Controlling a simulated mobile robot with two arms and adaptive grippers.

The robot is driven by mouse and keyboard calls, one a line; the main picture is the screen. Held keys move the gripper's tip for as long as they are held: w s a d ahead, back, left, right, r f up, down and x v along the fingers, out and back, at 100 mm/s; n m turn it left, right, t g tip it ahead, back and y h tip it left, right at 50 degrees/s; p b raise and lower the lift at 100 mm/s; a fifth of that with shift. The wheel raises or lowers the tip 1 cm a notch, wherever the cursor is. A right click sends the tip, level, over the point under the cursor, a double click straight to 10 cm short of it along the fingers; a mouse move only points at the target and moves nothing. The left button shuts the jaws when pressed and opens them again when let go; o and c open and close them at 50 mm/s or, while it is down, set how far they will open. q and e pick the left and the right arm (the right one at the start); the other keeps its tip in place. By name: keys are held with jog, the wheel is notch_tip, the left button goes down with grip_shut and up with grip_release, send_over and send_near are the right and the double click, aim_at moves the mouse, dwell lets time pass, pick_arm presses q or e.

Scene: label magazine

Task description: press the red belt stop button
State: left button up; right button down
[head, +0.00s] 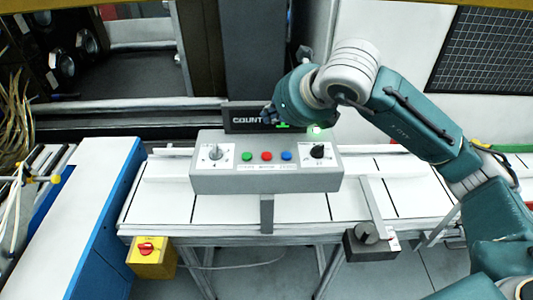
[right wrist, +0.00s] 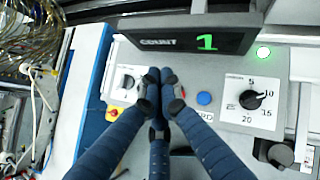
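The red button (head: 266,156) sits in the middle of the grey control box (head: 212,184), between a green button (head: 247,157) and a blue button (head: 287,156). My right gripper (head: 268,114) is above the box, in front of the count display. In the right wrist view its blue-sleeved fingers (right wrist: 160,76) are together at the tips, with nothing held. They cover the red and green buttons there; the blue button (right wrist: 204,98) shows beside them. I cannot tell the exact height of the fingertips over the box. My left gripper is not in view.
A yellow box with a red knob (head: 146,247) hangs at the front left. White belt slats (head: 163,201) extend either side.

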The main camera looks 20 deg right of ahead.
aim_at(270, 156)
jog(key=shift+f, duration=0.1)
notch_tip(270, 156, down, 8)
jog(key=b, duration=0.5)
jog(key=shift+w+f+b, duration=0.1)
jog(key=shift+f+b, duration=0.2)
jog(key=shift+b, duration=0.3)
jog(key=shift+f, duration=0.1)
dwell(0.7)
jog(key=shift+f+b, duration=0.3)
jog(key=shift+b, duration=0.45)
jog(key=shift+f+b, duration=0.6)
jog(key=shift+b, duration=0.1)
dwell(0.5)
jog(key=shift+r, duration=0.1)
jog(key=shift+r+p, duration=0.35)
jog(key=shift+r, duration=0.5)
jog(key=shift+r, duration=0.15)
